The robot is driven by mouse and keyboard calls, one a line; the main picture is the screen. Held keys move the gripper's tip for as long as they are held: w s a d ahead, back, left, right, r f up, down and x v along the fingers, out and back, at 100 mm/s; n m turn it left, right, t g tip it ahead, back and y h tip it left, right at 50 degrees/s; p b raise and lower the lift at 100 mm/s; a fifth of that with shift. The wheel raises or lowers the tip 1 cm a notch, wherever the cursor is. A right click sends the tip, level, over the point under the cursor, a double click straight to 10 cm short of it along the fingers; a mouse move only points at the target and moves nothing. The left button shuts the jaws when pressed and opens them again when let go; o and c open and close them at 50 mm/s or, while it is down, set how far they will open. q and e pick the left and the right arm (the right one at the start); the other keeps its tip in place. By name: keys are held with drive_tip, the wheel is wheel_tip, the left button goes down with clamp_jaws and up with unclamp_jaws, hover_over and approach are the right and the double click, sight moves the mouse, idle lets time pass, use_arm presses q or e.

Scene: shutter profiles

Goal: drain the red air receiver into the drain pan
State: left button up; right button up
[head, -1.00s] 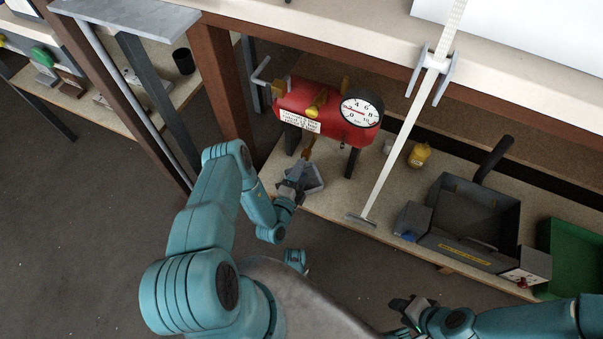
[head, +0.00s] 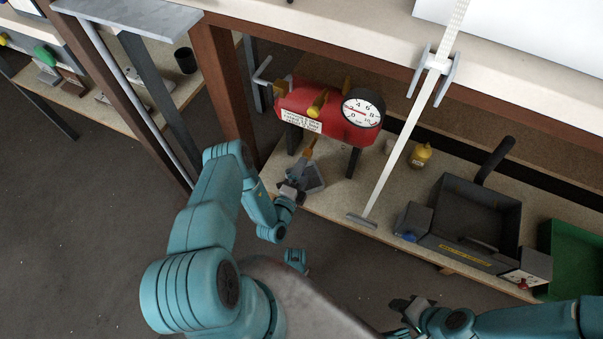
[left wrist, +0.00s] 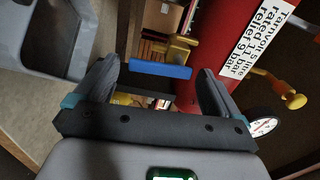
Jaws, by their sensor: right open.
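The red air receiver (head: 340,127) stands on the low shelf, with a white label and a round gauge (head: 362,108). The receiver also shows in the left wrist view (left wrist: 212,50). Under it is a brass drain valve (left wrist: 180,48) with a blue lever (left wrist: 160,70). The grey drain pan (head: 317,183) sits on the shelf below; its wall shows at the upper left of the left wrist view (left wrist: 55,65). My left gripper (head: 303,170) is open under the receiver. Its fingertips (left wrist: 158,72) lie either side of the lever, with visible gaps. My right gripper (head: 408,304) is open, away from the shelf.
A pale slanted bar (head: 405,135) stands right of the receiver. The bench top (head: 330,35) overhangs the shelf; a brown post (head: 225,85) stands left.

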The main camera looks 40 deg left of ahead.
use_arm(q)
drive_tip(key=p+v, duration=0.3)
drive_tip(key=v, duration=1.3)
drive_tip(key=shift+s+d+r, duration=0.1)
